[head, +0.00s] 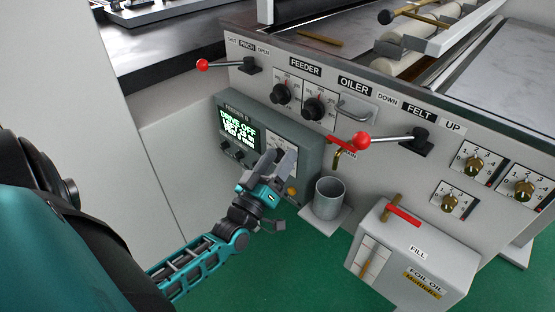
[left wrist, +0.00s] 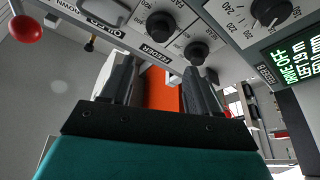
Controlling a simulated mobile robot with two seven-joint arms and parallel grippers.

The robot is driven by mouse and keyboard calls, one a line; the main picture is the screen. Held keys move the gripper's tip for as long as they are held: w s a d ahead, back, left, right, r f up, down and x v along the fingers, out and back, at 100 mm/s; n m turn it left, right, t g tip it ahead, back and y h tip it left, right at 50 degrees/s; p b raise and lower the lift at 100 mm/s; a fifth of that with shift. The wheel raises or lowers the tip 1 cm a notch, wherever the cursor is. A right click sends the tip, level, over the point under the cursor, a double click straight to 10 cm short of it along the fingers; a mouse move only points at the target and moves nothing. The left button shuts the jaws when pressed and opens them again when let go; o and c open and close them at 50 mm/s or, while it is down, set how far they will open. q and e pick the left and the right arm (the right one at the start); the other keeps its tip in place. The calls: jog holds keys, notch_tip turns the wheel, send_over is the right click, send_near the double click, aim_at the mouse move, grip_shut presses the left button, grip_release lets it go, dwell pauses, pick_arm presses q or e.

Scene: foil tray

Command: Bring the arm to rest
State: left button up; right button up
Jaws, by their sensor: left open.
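My left arm (head: 198,262) comes in from the lower left, teal and black. Its gripper (head: 278,165) is raised in front of the grey control box with the lit display (head: 238,129). In the left wrist view the two dark fingers of the gripper (left wrist: 160,85) stand apart with nothing held between them. An orange surface (left wrist: 164,92) shows behind the gap. In the head view the fingers cover part of the box's right-hand dial plate; I cannot tell whether they touch it. My right gripper is not in view.
A red-knobbed lever (head: 362,140) sticks out right of the gripper, and another red knob (head: 203,65) is at upper left. A brass tap (head: 339,158) sits above a grey cup (head: 328,197). A foil oil box (head: 415,262) stands at lower right. Green floor (head: 290,265) is clear below.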

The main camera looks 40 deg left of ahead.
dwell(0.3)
pick_arm(q)
jog(key=s+d+f+m+g+h, duration=0.5)
jog(key=s+d+f+m+g, duration=0.5)
jog(key=s+d+f, duration=0.3)
notch_tip(320, 180, down, 3)
jog(key=shift+s+d+r+g, duration=0.25)
jog(key=shift+d+g, duration=0.15)
jog(key=shift+d, duration=0.8)
